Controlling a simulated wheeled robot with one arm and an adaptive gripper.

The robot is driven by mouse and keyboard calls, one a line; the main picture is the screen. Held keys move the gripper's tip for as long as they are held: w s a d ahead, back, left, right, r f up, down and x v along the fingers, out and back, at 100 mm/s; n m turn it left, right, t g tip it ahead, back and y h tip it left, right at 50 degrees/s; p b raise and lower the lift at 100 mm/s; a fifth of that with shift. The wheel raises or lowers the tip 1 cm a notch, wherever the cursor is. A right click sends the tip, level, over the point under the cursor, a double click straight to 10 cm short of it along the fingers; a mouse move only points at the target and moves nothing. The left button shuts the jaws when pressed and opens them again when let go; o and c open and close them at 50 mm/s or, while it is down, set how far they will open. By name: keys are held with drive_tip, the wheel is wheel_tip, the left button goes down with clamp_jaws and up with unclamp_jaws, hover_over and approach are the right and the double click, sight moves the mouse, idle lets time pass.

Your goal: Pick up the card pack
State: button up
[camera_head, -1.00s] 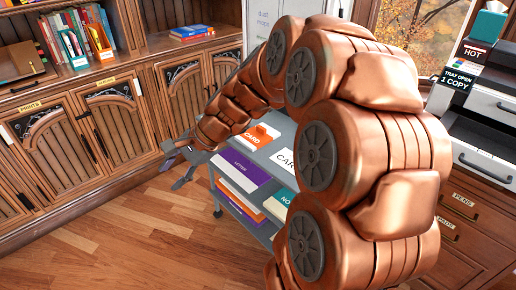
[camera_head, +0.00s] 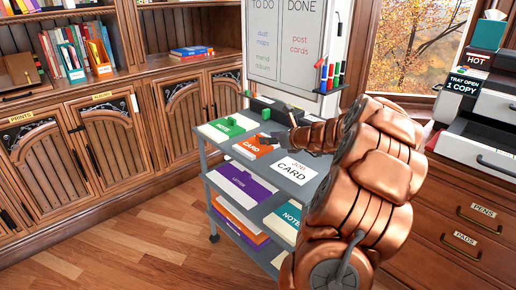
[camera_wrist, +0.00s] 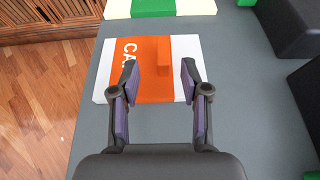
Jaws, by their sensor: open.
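The card pack (camera_head: 256,146) is a flat white pack with a wide orange band lettered CARD and a raised orange block on top. It lies on the grey top shelf of the cart (camera_head: 229,153). In the wrist view the card pack (camera_wrist: 150,68) lies ahead of and between the fingertips, with the orange block between them. My gripper (camera_wrist: 160,68) is open and empty, over the pack's near part. In the head view my gripper (camera_head: 272,137) reaches in from the right above the pack and hides part of it. I cannot tell whether the fingers touch the pack.
A green-banded note pack (camera_head: 228,126) lies just behind the card pack. Dark blocks (camera_wrist: 300,25) stand at the right in the wrist view. Lower shelves hold a purple letter pack (camera_head: 240,180) and others. A whiteboard (camera_head: 290,45) stands behind.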

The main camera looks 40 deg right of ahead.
sight(257, 142)
drive_tip(key=shift+d+b+x, duration=0.2)
drive_tip(key=shift+b+x, duration=0.5)
drive_tip(key=shift+x, duration=2.1)
drive_tip(key=shift+r, duration=0.2)
drive_tip(key=shift+c, duration=0.2)
clamp_jaws()
